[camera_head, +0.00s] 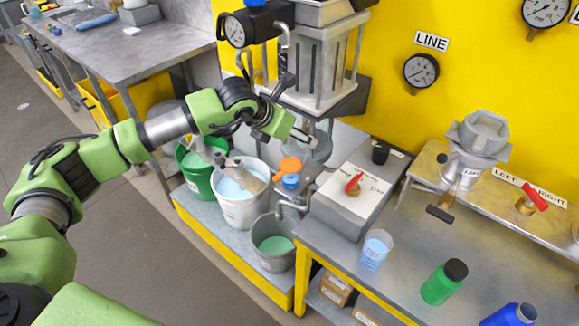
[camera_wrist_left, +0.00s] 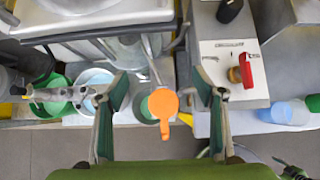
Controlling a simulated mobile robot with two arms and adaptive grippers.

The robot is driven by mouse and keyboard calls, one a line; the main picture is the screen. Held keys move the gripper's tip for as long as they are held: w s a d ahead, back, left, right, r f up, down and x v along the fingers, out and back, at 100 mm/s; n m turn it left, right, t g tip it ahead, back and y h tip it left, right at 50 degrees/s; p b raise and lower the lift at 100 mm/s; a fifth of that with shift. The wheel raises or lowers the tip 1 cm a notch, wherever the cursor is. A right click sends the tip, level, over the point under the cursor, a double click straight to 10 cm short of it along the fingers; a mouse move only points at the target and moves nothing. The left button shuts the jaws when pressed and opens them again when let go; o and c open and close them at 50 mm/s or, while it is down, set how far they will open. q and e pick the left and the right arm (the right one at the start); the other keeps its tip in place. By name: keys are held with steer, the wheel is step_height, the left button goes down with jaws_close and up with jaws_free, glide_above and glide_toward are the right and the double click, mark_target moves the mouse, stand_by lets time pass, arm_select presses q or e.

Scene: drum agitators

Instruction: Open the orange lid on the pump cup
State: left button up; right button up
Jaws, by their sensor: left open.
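The orange lid (camera_head: 290,165) is a round disc with a small tab. It sits over the blue pump cup (camera_head: 291,182), beside the white-topped box. In the left wrist view the lid (camera_wrist_left: 162,103) shows from above, between the two fingers in the picture, its tab toward the bottom; the cup under it is hidden there. My left gripper (camera_head: 290,132) is open and empty, just above and behind the lid in the head view, with no contact visible. It also shows in the left wrist view (camera_wrist_left: 160,82), fingers spread wide.
A white bucket (camera_head: 240,212), a green bucket (camera_head: 196,180) and a grey bucket (camera_head: 274,262) stand close by. A box (camera_head: 340,215) with a red-handled valve (camera_head: 354,185) is right of the lid. The pump housing (camera_head: 322,60) hangs close above my gripper.

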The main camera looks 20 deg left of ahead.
arm_select(q)
steer(key=s+a+b, duration=0.2)
steer(key=s+b, duration=0.1)
steer(key=s, duration=0.4)
steer(key=s+a+b, duration=0.3)
steer(key=s, duration=0.4)
steer(key=shift+r, duration=0.15)
